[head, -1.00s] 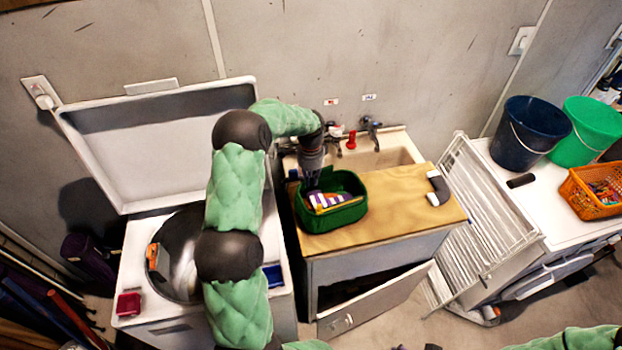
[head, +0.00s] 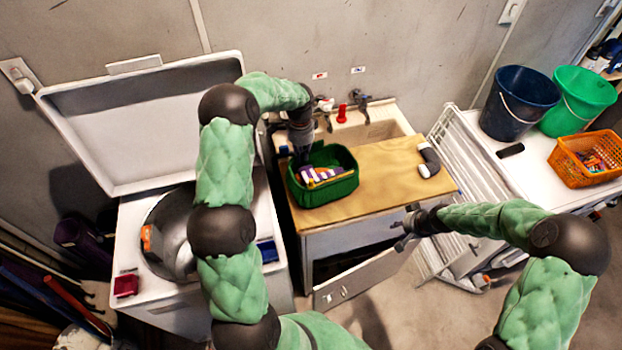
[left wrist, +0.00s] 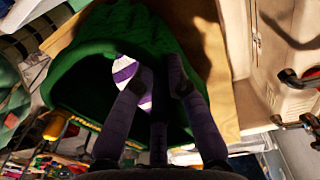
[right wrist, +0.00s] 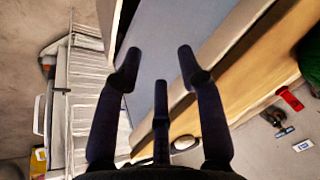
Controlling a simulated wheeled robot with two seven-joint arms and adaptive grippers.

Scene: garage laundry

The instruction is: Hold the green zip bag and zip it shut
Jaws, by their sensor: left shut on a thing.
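The green zip bag (head: 325,192) stands open on the wooden counter. A purple-and-white striped item (head: 322,173) shows inside it. The bag also fills much of the left wrist view (left wrist: 82,58). My left gripper (head: 303,150) comes down at the bag's back left rim and is shut on the bag; its fingers partly hide the gripped part. My right gripper (head: 405,236) is in front of the counter's front edge, right of and below the bag, apart from it. In the right wrist view its fingers (right wrist: 160,68) are spread and empty. I cannot make out the zip pull.
The wooden counter (head: 385,180) has bare room right of the bag, with a dark curved item with pale ends (head: 428,158) near its right end. A sink (head: 365,130) lies behind. An open cabinet door (head: 365,278) and a white drying rack (head: 465,190) are near my right arm.

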